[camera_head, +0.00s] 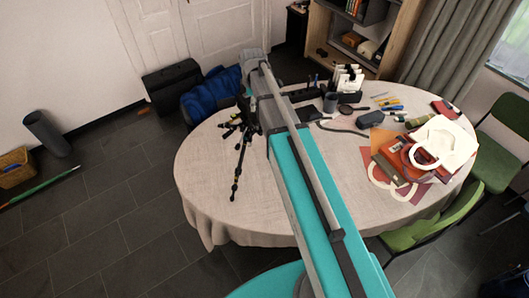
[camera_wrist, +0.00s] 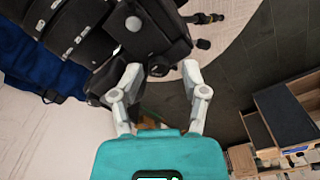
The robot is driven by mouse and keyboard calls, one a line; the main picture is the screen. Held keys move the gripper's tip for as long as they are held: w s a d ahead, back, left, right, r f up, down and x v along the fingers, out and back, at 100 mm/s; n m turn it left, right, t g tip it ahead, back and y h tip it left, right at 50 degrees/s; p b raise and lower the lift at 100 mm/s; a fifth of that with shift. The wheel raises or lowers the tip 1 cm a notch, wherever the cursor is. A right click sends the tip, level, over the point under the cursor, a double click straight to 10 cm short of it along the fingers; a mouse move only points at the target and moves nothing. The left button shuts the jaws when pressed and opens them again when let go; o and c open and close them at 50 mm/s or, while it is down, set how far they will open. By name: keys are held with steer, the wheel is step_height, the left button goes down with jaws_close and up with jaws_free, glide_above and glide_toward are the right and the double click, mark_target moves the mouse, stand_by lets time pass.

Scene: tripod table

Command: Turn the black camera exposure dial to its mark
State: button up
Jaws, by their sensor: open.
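The black camera (camera_head: 245,114) stands on a black tripod (camera_head: 238,165) at the left side of the round table. In the wrist view the camera body (camera_wrist: 165,30) fills the top middle, with a grey round button on it. A small round black part, seemingly the exposure dial (camera_wrist: 158,70), sits on its near edge. My gripper (camera_wrist: 161,72) is open, its two grey fingertips on either side of this part with gaps visible. I cannot tell the depth between them. The dial's mark cannot be made out. In the head view my arm hides the gripper.
The table (camera_head: 215,205) has a light cloth.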

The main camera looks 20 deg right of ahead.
steer(key=m, duration=1.4)
steer(key=shift+m, duration=0.4)
steer(key=shift+r, duration=0.1)
step_height(320, 180, up, 14)
steer(key=p, duration=1.4)
steer(key=s+f+b, duration=1.9)
steer(key=f+b, duration=0.4)
steer(key=f, duration=0.1)
steer(key=shift+s+a+b, duration=0.2)
steer(key=shift+a+b, duration=0.1)
steer(key=shift+a, duration=0.05)
stand_by(0.5)
steer(key=shift+r, duration=0.1)
stand_by(0.7)
